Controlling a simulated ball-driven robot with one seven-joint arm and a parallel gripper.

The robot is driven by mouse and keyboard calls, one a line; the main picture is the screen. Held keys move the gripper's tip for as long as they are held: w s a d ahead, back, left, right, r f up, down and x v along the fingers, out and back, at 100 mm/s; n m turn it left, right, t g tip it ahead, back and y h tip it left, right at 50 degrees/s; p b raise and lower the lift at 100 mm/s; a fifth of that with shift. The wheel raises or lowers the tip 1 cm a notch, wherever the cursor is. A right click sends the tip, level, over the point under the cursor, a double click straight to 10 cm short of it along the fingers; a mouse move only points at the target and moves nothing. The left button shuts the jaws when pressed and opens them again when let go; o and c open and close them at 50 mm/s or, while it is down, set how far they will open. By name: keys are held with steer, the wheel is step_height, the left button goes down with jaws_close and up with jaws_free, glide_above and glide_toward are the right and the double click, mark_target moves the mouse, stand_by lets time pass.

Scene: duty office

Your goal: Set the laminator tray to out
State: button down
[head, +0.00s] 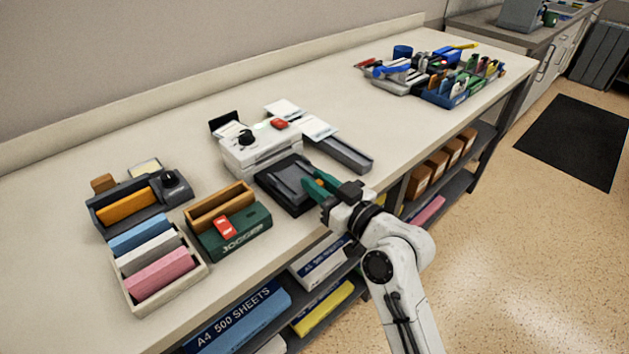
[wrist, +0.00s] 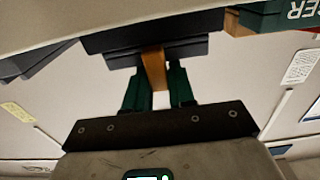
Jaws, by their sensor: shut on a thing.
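The laminator (head: 262,148) is a white machine with a black knob and a red button, standing on the long bench. Its dark grey tray (head: 280,181) lies at its front, toward the bench edge. My gripper (head: 318,187) reaches in from the right with its green fingers at the tray's front. In the wrist view my gripper (wrist: 154,84) is shut on an orange tab (wrist: 152,62) that sticks out from the dark tray (wrist: 125,45). In the head view the fingers hide most of the tab.
A green jogger box (head: 235,238) stands left of the tray. A long grey tray (head: 345,154) lies behind my gripper. A box of coloured blocks (head: 163,284) is at the left, and desk organisers (head: 448,92) fill the far right. Paper packs (head: 320,262) sit on the shelf below.

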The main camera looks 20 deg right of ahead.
steer(key=shift+s+f, duration=0.15)
steer(key=c, duration=1)
jaws_free()
steer(key=shift+c, duration=0.2)
steer(key=shift+s, duration=0.1)
steer(key=b+v, duration=0.2)
steer(key=v, duration=0.8)
steer(key=shift+s+d, duration=0.15)
steer(key=shift+s, duration=0.2)
steer(key=s+f+m+g+h+p, duration=0.1)
steer(key=s+f+g, duration=0.35)
steer(key=f, duration=0.25)
steer(key=s+f+g+h+p, duration=0.1)
steer(key=s+f+g, duration=0.35)
steer(key=f, duration=0.25)
steer(key=s+d+f+m+g+h, duration=0.1)
steer(key=s+f+g+h, duration=0.1)
steer(key=s, duration=0.6)
steer(key=s+d+f+m+g+h+p, duration=0.1)
steer(key=s+d+f+m+g, duration=0.1)
steer(key=s+f+g, duration=0.3)
steer(key=s, duration=0.3)
steer(key=shift+d+h, duration=0.25)
steer(key=shift+h, duration=0.15)
